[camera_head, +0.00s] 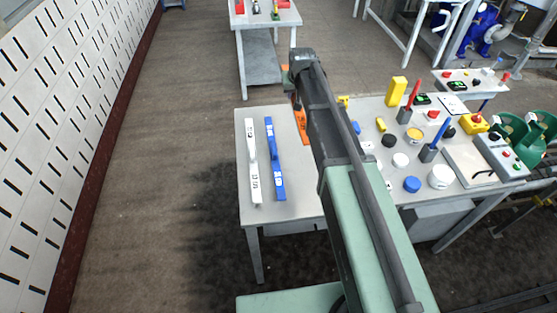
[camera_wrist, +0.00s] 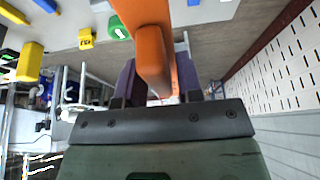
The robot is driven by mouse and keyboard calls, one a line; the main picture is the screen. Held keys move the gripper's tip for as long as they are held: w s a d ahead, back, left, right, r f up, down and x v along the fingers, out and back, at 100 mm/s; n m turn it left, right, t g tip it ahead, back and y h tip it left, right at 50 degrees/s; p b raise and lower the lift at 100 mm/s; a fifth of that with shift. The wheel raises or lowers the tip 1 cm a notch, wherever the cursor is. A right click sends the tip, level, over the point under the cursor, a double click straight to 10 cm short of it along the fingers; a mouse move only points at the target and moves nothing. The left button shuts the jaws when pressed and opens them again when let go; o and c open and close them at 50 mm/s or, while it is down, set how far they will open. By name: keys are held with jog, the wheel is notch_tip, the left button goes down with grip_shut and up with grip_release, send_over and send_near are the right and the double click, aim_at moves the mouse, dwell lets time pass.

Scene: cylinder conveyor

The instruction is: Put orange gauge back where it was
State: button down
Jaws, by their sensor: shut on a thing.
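The orange gauge (camera_head: 301,124) shows in the head view just left of my arm, over the back part of the table, partly hidden by the arm. In the wrist view the orange gauge (camera_wrist: 152,55) stands large between the two dark purple fingers of my gripper (camera_wrist: 155,80), which is shut on its handle part. I cannot tell how high it is above the table. A white gauge (camera_head: 253,165) and a blue gauge (camera_head: 275,165) lie side by side on the table to the left. My gripper's fingers are mostly hidden in the head view.
The table (camera_head: 305,205) is bare between the blue gauge and my arm. Right of the arm stand a tall yellow block (camera_head: 396,91), blue and white cylinders such as a blue one (camera_head: 412,184), and holders with upright pens. A second table (camera_head: 262,50) stands behind.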

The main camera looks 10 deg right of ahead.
jog(key=s+f, duration=0.1)
jog(key=s+f+b, duration=0.1)
jog(key=s+f, duration=0.1)
jog(key=s, duration=0.1)
jog(key=shift+s+d+b, duration=0.1)
jog(key=shift+d+b, duration=0.25)
jog(key=shift+b, duration=0.05)
notch_tip(320, 180, down, 20)
jog(key=b, duration=2)
jog(key=shift+a, duration=0.1)
jog(key=shift+r, duration=0.2)
jog(key=shift+f, duration=0.15)
jog(key=c, duration=0.8)
grip_release()
